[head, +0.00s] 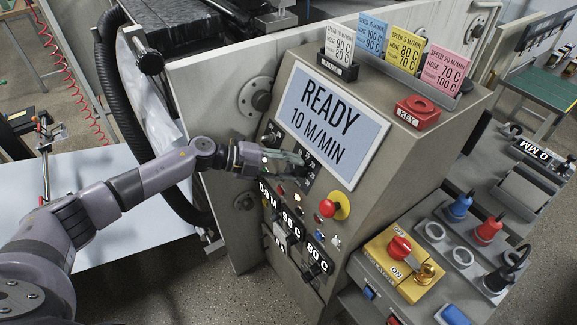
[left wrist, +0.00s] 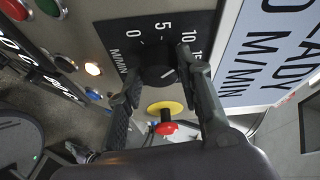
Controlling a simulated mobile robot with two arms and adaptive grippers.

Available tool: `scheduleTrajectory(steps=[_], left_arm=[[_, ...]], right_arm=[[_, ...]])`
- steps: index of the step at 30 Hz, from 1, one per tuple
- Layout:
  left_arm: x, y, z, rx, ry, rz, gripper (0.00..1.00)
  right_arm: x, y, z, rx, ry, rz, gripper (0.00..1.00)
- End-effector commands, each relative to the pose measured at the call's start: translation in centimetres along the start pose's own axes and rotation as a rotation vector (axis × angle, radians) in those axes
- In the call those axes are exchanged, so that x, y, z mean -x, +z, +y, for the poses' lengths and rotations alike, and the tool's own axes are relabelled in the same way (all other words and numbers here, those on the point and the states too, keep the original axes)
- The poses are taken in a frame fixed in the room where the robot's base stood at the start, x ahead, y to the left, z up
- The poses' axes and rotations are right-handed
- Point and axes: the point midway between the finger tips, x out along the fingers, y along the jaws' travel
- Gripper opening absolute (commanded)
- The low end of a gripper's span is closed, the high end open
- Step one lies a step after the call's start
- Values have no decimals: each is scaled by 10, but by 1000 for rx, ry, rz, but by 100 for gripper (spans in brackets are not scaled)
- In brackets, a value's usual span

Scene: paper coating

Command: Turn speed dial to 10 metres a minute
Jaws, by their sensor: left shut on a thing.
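The speed dial (left wrist: 157,68) is a black knob on a black plate marked M/MIN, with 0, 5, 10 and a higher mark partly hidden by a finger. A short white line shows on the knob; I cannot tell exactly which mark it points to. My left gripper (head: 287,160) is at the control panel, and in the left wrist view its two fingers (left wrist: 166,78) are shut around the knob, one on each side. In the head view the gripper mostly hides the dial. The screen (head: 330,122) reads READY 10 M/MIN. My right gripper is out of view.
A red emergency button (head: 327,207) on a yellow base sits just below and right of the gripper. Readouts 90 C and 80 C (head: 315,251) are lower down. Coloured cards (head: 408,52) and a red KEY holder (head: 417,110) stand on top. A black hose (head: 118,90) runs behind my arm.

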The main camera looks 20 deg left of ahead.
Motion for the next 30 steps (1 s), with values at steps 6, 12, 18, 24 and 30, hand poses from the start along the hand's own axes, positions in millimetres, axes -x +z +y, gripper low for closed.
scheduleTrajectory(steps=[6,12,18,24,30], left_arm=[[0,0,1,-22,12,-1,5],[0,0,1,-23,13,-1,5],[0,0,2,-22,12,0,37],[0,0,1,-22,11,-1,50],[0,0,0,-22,10,-1,53]], right_arm=[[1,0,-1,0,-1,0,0],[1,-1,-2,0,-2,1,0],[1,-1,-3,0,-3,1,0],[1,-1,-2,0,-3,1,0],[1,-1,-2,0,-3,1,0]])
